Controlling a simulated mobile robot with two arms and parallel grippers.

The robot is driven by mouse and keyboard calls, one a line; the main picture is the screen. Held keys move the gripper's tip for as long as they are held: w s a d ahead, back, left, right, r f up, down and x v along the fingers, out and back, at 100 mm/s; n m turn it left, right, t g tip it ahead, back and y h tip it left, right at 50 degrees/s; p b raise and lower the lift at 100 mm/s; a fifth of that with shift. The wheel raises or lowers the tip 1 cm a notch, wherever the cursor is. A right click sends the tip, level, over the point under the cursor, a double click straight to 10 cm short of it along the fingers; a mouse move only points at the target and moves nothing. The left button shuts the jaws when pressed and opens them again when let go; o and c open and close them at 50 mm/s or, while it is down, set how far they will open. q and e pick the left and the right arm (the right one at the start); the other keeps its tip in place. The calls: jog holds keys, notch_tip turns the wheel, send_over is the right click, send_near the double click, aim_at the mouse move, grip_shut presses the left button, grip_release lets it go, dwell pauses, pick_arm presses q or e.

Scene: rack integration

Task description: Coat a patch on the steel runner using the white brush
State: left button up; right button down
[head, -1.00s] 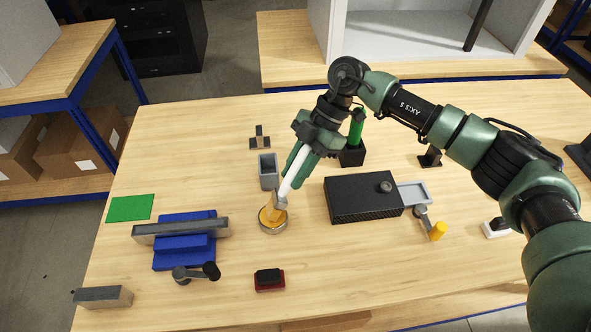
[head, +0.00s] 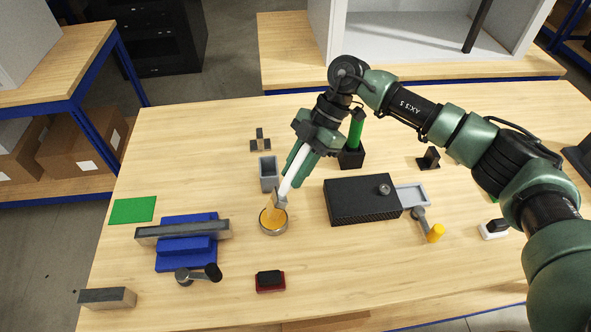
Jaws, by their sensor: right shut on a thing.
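The white brush (head: 292,178) is in my right gripper (head: 304,155), which is shut on its handle. The brush is tilted, and its yellow-orange bristles (head: 271,215) reach down into a small round metal dish (head: 276,229) with yellow-orange contents. Whether the bristles touch the dish bottom cannot be told. The steel runner (head: 165,233) appears to be the long grey bar lying across a blue vise (head: 184,259) at the left of the table, apart from the brush. My left gripper is not in view.
A grey cup (head: 268,172) stands behind the dish, and a black box (head: 361,200) is to its right. A red-and-black block (head: 269,281) lies in front. A grey block (head: 107,298) and green mat (head: 132,210) are at the left. Bare tabletop separates dish and vise.

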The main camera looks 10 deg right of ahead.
aim_at(296, 163)
jog(key=shift+r+p, duration=1.95)
jog(key=shift+r, duration=0.8)
jog(key=shift+f, duration=0.1)
